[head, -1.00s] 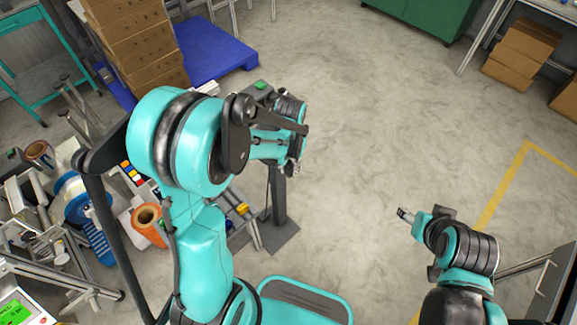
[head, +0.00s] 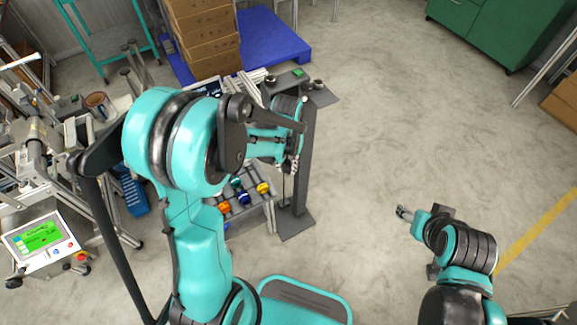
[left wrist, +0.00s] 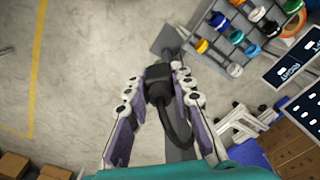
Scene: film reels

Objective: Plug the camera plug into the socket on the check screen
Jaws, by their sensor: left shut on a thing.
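My left gripper (left wrist: 157,88) is shut on a black plug (left wrist: 158,74) with a thick black cable (left wrist: 177,128) curving down from it in the left wrist view. In the head view the left gripper (head: 291,165) is small beneath my forearm, and the plug cannot be made out. A screen with a lit green display (head: 42,235) stands at the lower left; I cannot tell if it is the check screen. No socket can be made out. My right gripper (head: 405,212) is over bare floor, too small to tell whether open or shut.
A dark post (head: 300,180) on a flat foot stands by the left gripper. A rack of coloured reels (head: 240,190) is beside it. Cartons (head: 205,45) and a blue pallet (head: 270,38) are behind.

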